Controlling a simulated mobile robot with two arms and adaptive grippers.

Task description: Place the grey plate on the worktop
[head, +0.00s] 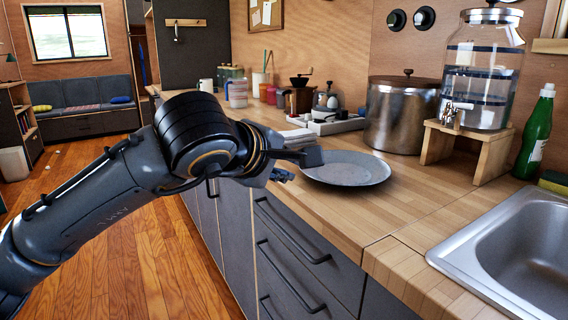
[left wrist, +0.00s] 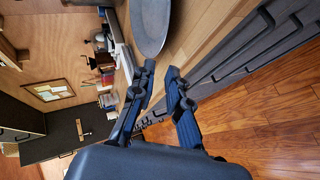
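The grey plate (head: 347,169) lies flat on the wooden worktop (head: 410,205), close to its front edge. It also shows at the top of the left wrist view (left wrist: 150,24). My left gripper (head: 298,168) is at the plate's left side in the head view, at the worktop's front edge. In the left wrist view my left gripper (left wrist: 162,70) has a narrow gap between its fingertips, with nothing between them. The plate is just beyond the fingertips; I cannot tell whether one touches its rim. My right gripper is not in view.
A steel pot (head: 402,115) stands behind the plate. A water dispenser (head: 482,75) on a wooden stand, a green bottle (head: 535,135) and a sink (head: 520,250) are to the right. Jars and a tray (head: 335,125) stand further back. Worktop right of the plate is clear.

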